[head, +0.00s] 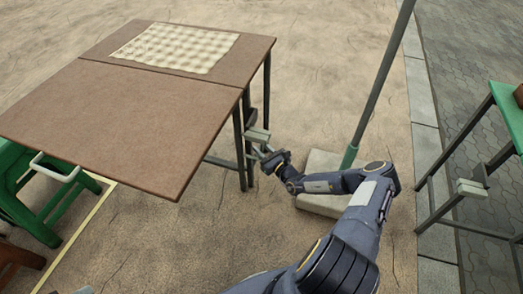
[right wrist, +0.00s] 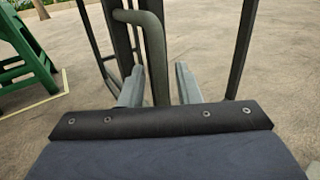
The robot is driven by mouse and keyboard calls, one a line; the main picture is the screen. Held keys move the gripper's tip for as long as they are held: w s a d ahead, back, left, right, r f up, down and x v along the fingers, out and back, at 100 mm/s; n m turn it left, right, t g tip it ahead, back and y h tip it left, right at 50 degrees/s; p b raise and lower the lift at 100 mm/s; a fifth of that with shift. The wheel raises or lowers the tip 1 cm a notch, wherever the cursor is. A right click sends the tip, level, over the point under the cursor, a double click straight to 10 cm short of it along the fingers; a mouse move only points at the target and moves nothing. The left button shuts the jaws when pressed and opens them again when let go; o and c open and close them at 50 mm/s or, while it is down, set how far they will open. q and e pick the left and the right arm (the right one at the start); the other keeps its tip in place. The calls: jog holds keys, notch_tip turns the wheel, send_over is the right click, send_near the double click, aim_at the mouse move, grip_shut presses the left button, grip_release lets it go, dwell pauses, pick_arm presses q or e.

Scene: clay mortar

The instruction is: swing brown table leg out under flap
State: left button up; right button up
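The brown table (head: 190,68) has a patterned cloth on its far part. Its near flap (head: 125,122) looks about level. Dark legs (head: 239,150) stand close together under the right edge near the seam. A grey-green handle (right wrist: 156,62) is beside dark upright posts (right wrist: 121,38) in the right wrist view. My right gripper (head: 262,148) is at these legs, below the tabletop. It is open, with its fingers (right wrist: 159,72) on either side of the handle and a clear gap on the right. My left gripper is out of view.
A green stool (head: 30,190) stands at the left, partly under the flap. A green pole (head: 378,85) rises from a pale base (head: 325,165) beside my right arm. A green-topped table (head: 508,115) is at the right. The ground in front of the flap is mostly clear.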

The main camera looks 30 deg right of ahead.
jog(key=shift+w, duration=0.25)
grip_shut()
jog(key=shift+a, duration=0.1)
